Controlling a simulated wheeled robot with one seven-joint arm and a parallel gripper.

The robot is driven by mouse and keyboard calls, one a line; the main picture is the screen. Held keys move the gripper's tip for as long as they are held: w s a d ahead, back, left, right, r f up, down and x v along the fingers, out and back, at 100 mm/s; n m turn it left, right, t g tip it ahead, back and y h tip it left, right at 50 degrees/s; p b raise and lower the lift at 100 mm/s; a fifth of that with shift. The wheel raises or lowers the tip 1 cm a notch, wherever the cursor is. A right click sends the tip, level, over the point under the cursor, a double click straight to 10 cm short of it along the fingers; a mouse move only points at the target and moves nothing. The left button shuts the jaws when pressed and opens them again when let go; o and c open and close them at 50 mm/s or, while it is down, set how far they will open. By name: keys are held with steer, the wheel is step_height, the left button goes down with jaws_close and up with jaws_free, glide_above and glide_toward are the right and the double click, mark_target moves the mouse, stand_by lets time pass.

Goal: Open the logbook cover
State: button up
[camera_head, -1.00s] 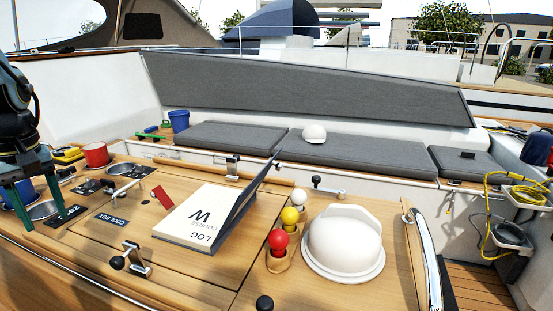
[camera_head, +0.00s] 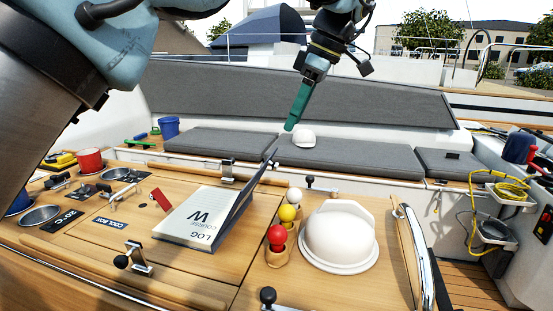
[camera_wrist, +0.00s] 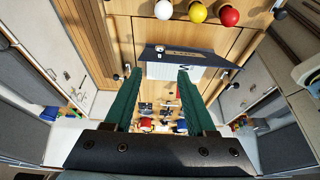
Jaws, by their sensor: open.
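The logbook (camera_head: 188,226) lies on the wooden table, its pale page with "LOG" and "COURSE" facing up. Its dark cover (camera_head: 240,196) stands raised and tilted along the page's right side. In the wrist view the dark cover (camera_wrist: 190,55) shows ahead of the fingertips, with a white strip of the book (camera_wrist: 172,72) below it. My gripper (camera_head: 290,126), with green fingers, is above and behind the book, pointing down, apart from it. In the wrist view my gripper (camera_wrist: 155,75) is open, with a wide gap and nothing held between the fingers.
Red (camera_head: 277,237), yellow (camera_head: 287,212) and white (camera_head: 294,195) balls stand in a wooden holder right of the book. A white dome (camera_head: 338,238) is farther right. Grey cushions (camera_head: 350,158) are behind.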

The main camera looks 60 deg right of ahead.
steer(key=p+x, duration=0.2)
steer(key=x, duration=0.8)
steer(key=shift+s+f, duration=0.1)
steer(key=shift+f, duration=0.2)
steer(key=shift+c, duration=0.3)
jaws_close()
stand_by(0.8)
